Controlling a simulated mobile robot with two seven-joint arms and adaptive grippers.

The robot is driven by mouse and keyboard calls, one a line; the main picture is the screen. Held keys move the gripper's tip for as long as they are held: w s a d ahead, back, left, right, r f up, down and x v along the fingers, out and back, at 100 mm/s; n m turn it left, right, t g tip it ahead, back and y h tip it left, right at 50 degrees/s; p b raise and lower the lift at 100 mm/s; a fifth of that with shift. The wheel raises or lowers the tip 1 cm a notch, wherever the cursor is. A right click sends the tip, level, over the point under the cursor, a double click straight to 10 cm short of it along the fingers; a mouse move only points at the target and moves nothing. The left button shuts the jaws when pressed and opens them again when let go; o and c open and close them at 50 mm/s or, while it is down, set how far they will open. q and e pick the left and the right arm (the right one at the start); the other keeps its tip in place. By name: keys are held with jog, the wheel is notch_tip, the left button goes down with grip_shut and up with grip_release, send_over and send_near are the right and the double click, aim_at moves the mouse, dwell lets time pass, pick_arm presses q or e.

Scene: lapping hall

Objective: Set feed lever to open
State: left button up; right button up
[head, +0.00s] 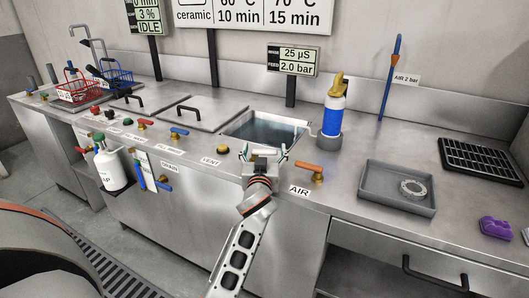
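Several small levers stand along the bench front. A lever with a blue handle (179,132) and levers with red handles (144,124) are left of the middle; the small labels by them are too blurred to read, so I cannot tell which is the feed lever. A lever with an orange handle on a brass body (312,169) stands by the AIR label. My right gripper is not in view.
A water-filled basin (265,131) lies behind my gripper, with a blue bottle (334,115) right of it. A grey tray (398,200) holds a pale ring (413,188). Further right are a black rack (482,160) and a purple block (496,228). A white bottle (112,170) hangs at the front left.

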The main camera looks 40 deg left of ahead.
aim_at(264, 150)
pick_arm(q)
jog(key=shift+f, duration=0.2)
notch_tip(264, 150, up, 10)
jog(key=shift+r, duration=0.1)
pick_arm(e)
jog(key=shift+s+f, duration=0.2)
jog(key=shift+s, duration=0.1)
